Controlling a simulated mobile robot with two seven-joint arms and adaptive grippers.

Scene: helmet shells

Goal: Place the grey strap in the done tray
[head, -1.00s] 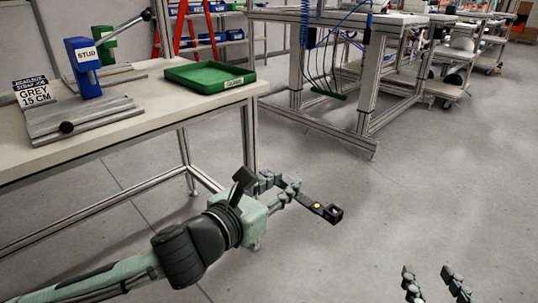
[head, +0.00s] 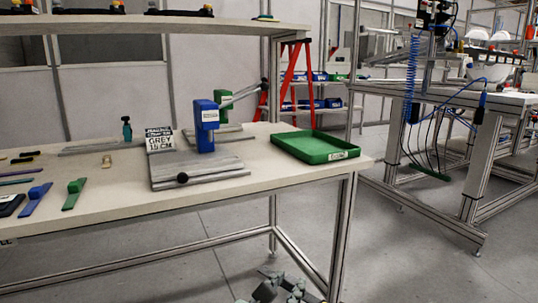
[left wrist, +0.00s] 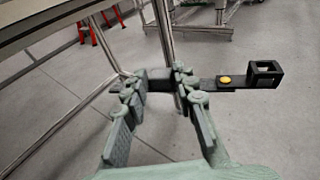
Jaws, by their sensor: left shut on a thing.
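My left gripper (head: 281,287) shows only in part at the bottom edge of the head view, below table height and in front of the bench. In the left wrist view its fingers (left wrist: 160,82) are shut on a dark grey strap (left wrist: 240,82). The strap sticks out to the right, with a yellow stud and a square black buckle at its end. It hangs clear above the floor. A green tray (head: 318,147) with a small white label stands empty at the bench's right end; I cannot read the label. My right gripper is out of view.
On the bench (head: 120,192) stand a blue press (head: 205,127) on a grey metal plate (head: 195,170) and a "GREY 15 CM" sign (head: 159,139). Coloured tools lie at the left. A bench leg (head: 343,235) rises beside my left gripper. A shelf (head: 150,27) hangs above.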

